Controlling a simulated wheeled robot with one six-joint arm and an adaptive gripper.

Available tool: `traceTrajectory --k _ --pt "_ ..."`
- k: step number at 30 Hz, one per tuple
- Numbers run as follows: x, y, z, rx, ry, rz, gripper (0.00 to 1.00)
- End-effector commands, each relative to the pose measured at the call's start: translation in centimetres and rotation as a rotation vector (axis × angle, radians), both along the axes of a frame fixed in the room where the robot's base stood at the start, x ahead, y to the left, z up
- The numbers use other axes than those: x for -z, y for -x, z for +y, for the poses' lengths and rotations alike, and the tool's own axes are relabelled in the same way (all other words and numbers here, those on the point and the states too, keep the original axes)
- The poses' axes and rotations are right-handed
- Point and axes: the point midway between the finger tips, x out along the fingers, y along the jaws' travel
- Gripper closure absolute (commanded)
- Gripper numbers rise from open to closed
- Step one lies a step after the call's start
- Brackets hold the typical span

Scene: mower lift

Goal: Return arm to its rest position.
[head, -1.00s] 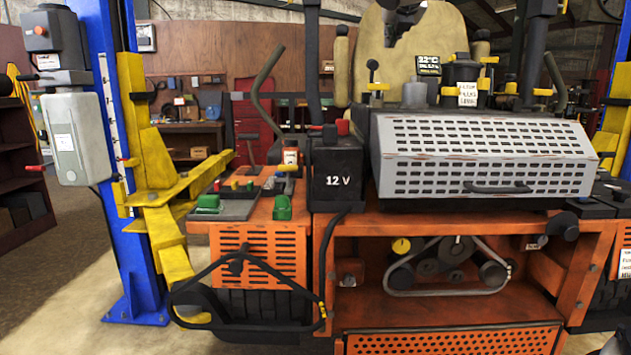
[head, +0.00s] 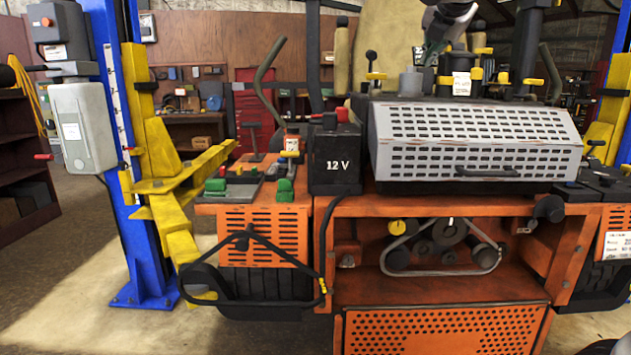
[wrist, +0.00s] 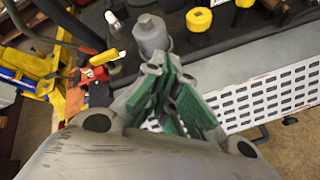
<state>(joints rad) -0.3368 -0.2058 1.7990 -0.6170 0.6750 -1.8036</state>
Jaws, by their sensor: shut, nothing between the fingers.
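My gripper (head: 431,50) hangs at the top of the head view, in front of the seat back and above the mower's engine deck. In the wrist view its green fingers (wrist: 178,95) are drawn together and hold nothing. The orange mower (head: 440,315) stands in front of me with a grey perforated cover (head: 475,140). A grey cylinder (wrist: 152,33) on the mower shows just beyond the fingers in the wrist view. The gap between fingers and cylinder is hard to judge.
A black 12 V battery (head: 336,165) with a red terminal sits left of the cover. A blue lift post (head: 130,240) with yellow arms (head: 170,225) stands at the left. Levers and yellow-capped parts (head: 462,80) rise behind the cover. Bare floor (head: 60,290) shows at lower left.

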Motion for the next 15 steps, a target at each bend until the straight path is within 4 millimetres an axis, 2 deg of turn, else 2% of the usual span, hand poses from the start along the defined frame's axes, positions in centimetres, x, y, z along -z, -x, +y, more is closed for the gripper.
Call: traceTrajectory --k 5,8,11,12,15 --pt "4.7 5.0 -4.2 0.260 -0.317 0.071 1.00" --pt "8.6 9.3 -6.8 0.484 -0.558 0.116 1.00" --pt "13.8 15.2 -9.2 0.794 -0.853 0.160 1.00" --pt "16.0 17.6 -9.9 0.930 -0.973 0.174 1.00" --pt "21.1 23.3 -10.9 1.259 -1.232 0.189 1.00"
